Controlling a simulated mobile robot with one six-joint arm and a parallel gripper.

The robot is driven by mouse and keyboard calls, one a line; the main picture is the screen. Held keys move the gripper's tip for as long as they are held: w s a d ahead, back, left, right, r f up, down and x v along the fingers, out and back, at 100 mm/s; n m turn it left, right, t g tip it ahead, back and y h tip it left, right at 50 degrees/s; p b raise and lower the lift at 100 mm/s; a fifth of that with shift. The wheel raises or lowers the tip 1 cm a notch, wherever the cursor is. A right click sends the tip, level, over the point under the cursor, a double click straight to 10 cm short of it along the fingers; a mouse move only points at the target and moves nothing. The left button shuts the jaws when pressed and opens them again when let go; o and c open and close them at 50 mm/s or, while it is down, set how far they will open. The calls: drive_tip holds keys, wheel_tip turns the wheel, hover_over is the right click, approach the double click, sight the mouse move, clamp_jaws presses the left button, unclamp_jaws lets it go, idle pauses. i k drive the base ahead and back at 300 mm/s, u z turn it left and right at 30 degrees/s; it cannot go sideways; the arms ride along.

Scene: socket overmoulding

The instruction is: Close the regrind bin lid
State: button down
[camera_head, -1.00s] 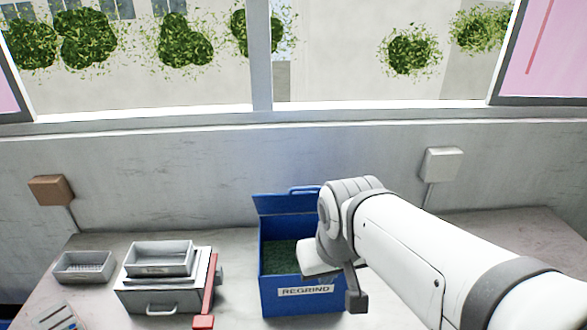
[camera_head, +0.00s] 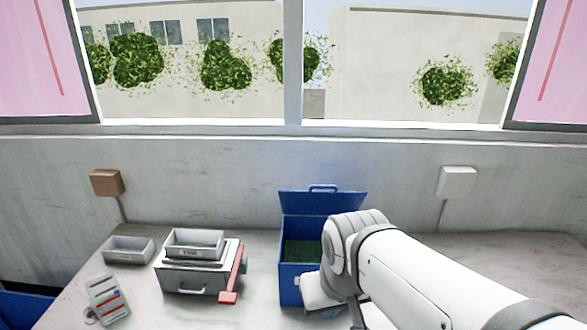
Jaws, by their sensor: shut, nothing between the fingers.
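The blue regrind bin (camera_head: 291,285) stands on the bench near the wall, with dark green granules (camera_head: 303,251) inside. Its blue lid (camera_head: 322,202) is open and stands up at the back, with a handle on its upper edge. My arm's wrist covers the bin's right side and most of its front, including the label. My gripper (camera_head: 357,313) hangs low at the front right of the bin, partly hidden by the wrist and cut by the lower picture edge. It looks shut and empty, well below and in front of the lid. I cannot tell whether it touches the bin.
Left of the bin is a grey box (camera_head: 190,283) with a tray (camera_head: 194,244) on top and a red bar (camera_head: 237,272) beside it. Another grey tray (camera_head: 128,250) and a grey panel device (camera_head: 109,300) lie further left. Bench behind my arm is clear.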

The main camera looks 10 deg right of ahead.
sight(310, 203)
drive_tip(key=z, duration=0.05)
drive_tip(key=i, duration=1)
drive_tip(key=u, duration=0.05)
